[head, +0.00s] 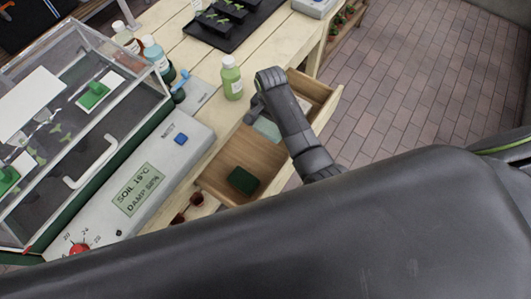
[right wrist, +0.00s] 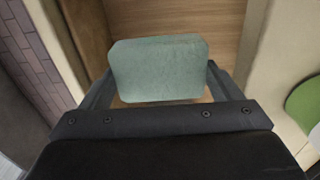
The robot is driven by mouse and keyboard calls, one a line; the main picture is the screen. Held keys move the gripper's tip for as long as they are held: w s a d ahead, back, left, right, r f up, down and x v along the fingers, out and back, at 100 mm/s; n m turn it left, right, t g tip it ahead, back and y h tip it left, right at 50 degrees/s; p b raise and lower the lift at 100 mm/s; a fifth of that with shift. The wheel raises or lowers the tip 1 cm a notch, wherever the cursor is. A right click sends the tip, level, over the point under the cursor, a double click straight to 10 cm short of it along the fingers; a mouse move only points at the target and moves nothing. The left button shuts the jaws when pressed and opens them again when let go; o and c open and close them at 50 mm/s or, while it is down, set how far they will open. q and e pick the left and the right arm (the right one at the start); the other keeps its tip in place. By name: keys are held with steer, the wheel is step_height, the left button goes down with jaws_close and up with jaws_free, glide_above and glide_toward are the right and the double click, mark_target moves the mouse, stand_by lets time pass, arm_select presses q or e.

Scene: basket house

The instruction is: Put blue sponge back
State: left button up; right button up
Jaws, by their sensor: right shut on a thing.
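A pale blue-green sponge (right wrist: 158,69) sits between the two fingers of my right gripper (right wrist: 160,80), which is shut on its sides. In the head view the pale sponge (head: 267,129) is partly hidden by my right arm. There my right gripper (head: 256,112) is over the open wooden drawer (head: 214,180). I cannot tell whether the sponge touches the drawer floor. A dark green sponge-like block (head: 243,180) lies in the near part of the drawer. My left gripper is not in view.
A green bottle (head: 231,80) stands on the tabletop beside the drawer. A clear-walled propagator box (head: 95,100) with a grey control panel (head: 150,180) fills the left. Small dark red pots (head: 196,198) are by the drawer's left edge. Brick floor (head: 420,70) lies right.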

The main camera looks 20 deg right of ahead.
mark_target(267, 132)
steer(key=shift+s+a+f, duration=0.35)
steer(key=shift+s+a, duration=0.15)
steer(key=shift+s, duration=0.1)
steer(key=shift+s+a+f, duration=0.3)
steer(key=shift+s+a, duration=0.2)
steer(key=shift+s, duration=0.05)
step_height(267, 132, down, 5)
steer(key=shift+s+a+r, duration=0.1)
step_height(267, 132, down, 4)
steer(key=shift+f+b, duration=0.1)
steer(key=shift+b, duration=0.35)
steer(key=shift+f, duration=0.55)
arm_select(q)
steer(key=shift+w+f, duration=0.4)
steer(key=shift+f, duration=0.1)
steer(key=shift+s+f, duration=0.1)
arm_select(e)
steer(key=shift+f, duration=0.1)
steer(key=o, duration=0.7)
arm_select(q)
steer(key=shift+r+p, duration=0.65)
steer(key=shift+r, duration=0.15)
arm_select(e)
step_height(267, 132, up, 12)
steer(key=shift+r, duration=0.15)
